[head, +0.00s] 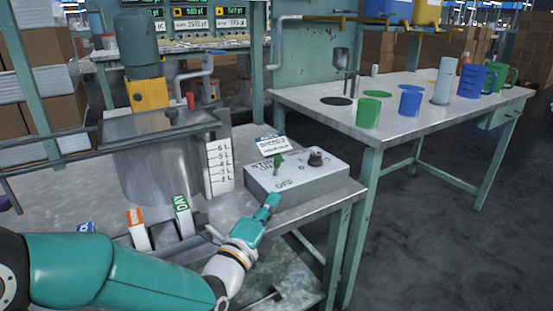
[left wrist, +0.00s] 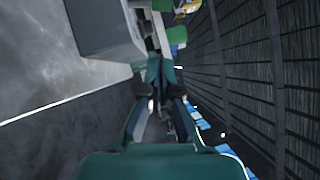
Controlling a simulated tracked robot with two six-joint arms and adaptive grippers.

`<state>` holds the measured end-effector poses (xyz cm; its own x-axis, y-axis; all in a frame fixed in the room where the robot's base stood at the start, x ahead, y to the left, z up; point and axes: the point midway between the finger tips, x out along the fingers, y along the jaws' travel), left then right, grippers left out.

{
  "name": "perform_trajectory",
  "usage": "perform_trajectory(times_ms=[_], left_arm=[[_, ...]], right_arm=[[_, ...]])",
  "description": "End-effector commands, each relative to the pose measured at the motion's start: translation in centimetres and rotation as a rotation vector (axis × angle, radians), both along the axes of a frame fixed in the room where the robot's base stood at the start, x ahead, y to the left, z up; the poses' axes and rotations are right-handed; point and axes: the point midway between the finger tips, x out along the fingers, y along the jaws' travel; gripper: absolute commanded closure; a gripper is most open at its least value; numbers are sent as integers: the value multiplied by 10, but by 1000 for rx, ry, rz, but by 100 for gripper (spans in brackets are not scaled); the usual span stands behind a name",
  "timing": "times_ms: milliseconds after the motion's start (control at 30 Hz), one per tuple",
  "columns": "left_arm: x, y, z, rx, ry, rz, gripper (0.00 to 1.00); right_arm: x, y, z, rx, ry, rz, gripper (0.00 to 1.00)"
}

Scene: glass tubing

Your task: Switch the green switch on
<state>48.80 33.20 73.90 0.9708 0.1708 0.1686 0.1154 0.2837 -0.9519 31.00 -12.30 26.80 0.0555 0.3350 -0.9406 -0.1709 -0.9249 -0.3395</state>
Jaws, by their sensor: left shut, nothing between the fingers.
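The green switch (head: 278,161) is a small lever on top of a grey control box (head: 310,184) in the head view. It sits above the OFF lettering, and I cannot tell its position for certain. My left gripper (head: 272,199) is shut and empty, just in front of the box's near left side, below the switch. Whether the fingertips touch the box is unclear. In the left wrist view the closed fingers (left wrist: 158,75) point up the picture beside a grey block-like body at the upper left. The switch cannot be made out there. My right gripper is not in view.
A black knob (head: 316,157) is on the box, right of the switch. A steel tank (head: 160,165) with a level scale stands to the left. Small labelled levers (head: 183,215) stand near my left arm. Cups and jugs, including a green cup (head: 368,112), stand on the right table.

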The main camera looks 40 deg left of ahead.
Motion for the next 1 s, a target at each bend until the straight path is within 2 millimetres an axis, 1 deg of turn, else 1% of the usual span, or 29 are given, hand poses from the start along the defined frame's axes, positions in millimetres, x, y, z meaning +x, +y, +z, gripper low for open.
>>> perform_trajectory(times_ms=[33,67,133,300,333,400,600,1000], left_arm=[[4,1,6,-3,7,1,100],[6,1,7,-3,6,0,100],[21,4,2,-1,-3,0,100],[55,9,8,-1,-3,-1,100],[59,13,10,-2,-3,1,100],[63,24,13,-1,-3,5,100],[73,39,19,-2,-2,1,100],[75,42,21,-2,-1,1,100]], right_arm=[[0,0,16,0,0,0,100],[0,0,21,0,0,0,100],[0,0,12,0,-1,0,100],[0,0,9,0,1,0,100],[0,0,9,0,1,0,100],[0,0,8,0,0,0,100],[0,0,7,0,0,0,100],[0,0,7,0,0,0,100]])
